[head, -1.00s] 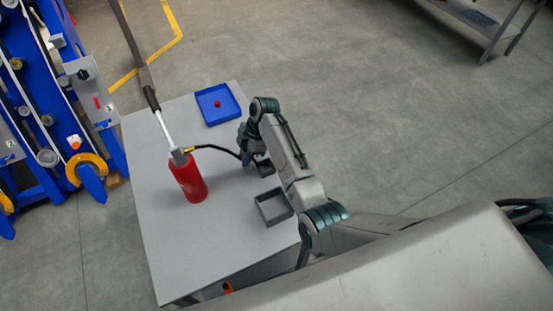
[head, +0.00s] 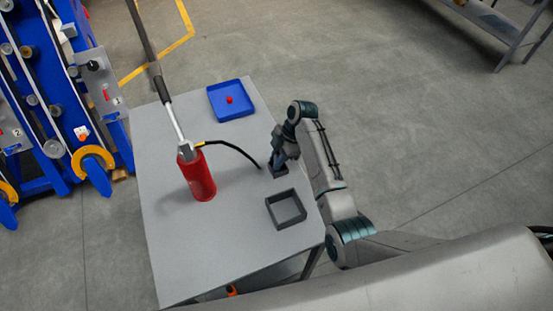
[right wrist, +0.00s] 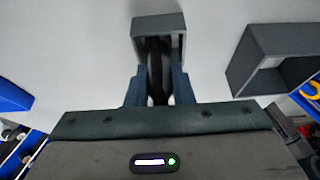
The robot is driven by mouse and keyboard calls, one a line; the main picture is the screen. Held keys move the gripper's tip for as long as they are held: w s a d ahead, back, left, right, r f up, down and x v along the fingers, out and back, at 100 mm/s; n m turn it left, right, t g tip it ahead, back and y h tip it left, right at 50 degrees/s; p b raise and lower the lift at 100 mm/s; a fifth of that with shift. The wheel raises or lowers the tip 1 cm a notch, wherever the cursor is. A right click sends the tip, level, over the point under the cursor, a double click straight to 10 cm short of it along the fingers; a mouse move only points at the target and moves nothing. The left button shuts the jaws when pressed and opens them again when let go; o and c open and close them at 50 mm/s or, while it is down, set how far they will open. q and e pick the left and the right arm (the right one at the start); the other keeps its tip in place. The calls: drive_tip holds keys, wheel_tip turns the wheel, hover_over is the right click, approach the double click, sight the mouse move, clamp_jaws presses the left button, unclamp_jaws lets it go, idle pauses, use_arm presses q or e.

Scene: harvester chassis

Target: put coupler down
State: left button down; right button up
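The coupler (right wrist: 158,72) is a dark piece at the end of a black hose (head: 229,147). In the right wrist view it lies between my right gripper's blue-grey fingers (right wrist: 160,88), which flank it closely. Its far end is at the small grey open holder (right wrist: 158,24); how deep it sits inside is unclear. In the head view my right gripper (head: 279,159) is low over that holder near the table's right edge and hides most of it and the coupler. The hose runs to the top of a red cylinder (head: 200,180) standing upright. My left gripper is not in view.
A larger grey open box (head: 286,221) stands on the table (head: 180,245), nearer to me. A blue tray (head: 245,110) with a red ball (head: 229,100) is at the table's back. A dark bar (head: 150,55) rises from the cylinder. Blue machinery (head: 60,165) stands left.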

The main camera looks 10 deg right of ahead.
drive_tip(key=o, duration=0.4)
drive_tip(key=shift+s+d, duration=0.15)
drive_tip(key=shift+d, duration=0.05)
drive_tip(key=shift+c, duration=0.2)
drive_tip(key=shift+o, duration=0.2)
drive_tip(key=shift+d, duration=0.1)
drive_tip(key=shift+r, duration=0.3)
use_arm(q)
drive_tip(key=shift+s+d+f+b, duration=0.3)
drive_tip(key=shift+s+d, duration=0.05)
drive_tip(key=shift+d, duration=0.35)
use_arm(e)
drive_tip(key=v, duration=1.1)
drive_tip(key=shift+r, duration=0.2)
